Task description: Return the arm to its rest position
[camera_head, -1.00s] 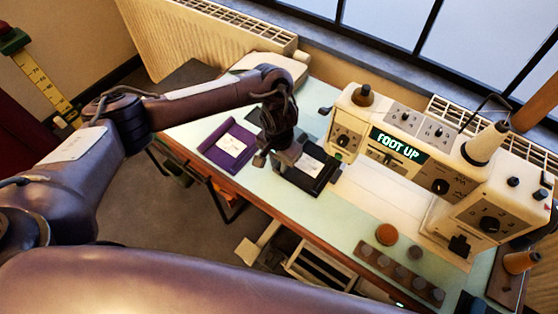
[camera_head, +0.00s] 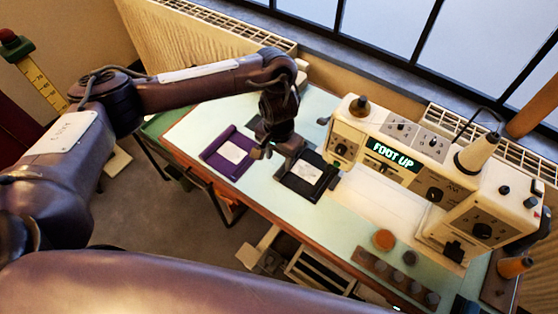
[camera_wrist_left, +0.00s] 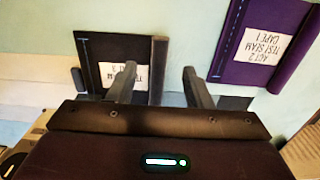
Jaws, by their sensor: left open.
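My left arm comes in from the left, and its gripper (camera_head: 273,156) hangs above the table between a purple folder and a black folder. My right gripper is not in view.
A cream sewing machine (camera_head: 440,205) with a "FOOT UP" display stands at the right of the pale green table (camera_head: 258,187). An orange-brown round piece (camera_head: 384,239) and a strip of grey knobs (camera_head: 395,277) are near the front edge. A window and radiator are behind.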

